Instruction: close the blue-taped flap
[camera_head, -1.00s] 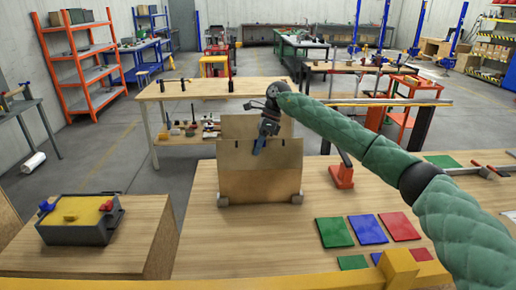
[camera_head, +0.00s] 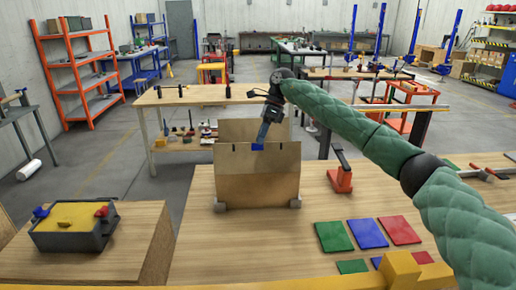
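A brown cardboard box (camera_head: 256,190) stands on the wooden table. A flap (camera_head: 235,130) stands raised at its far side. The top edge of the near panel shows a small blue patch (camera_head: 257,147), which looks like the blue tape. My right gripper (camera_head: 262,136) points down from above, just over the blue patch. Whether it touches the patch or the panel I cannot tell. Its fingers are too small and dark to show whether they are open or shut. My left gripper is not in view.
Small grey blocks (camera_head: 220,207) sit at the box's lower corners. A red stand (camera_head: 340,180) is to the right of the box. Green, blue and red flat pads (camera_head: 367,232) lie at the front right. A dark tray with a yellow top (camera_head: 75,216) is at the left.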

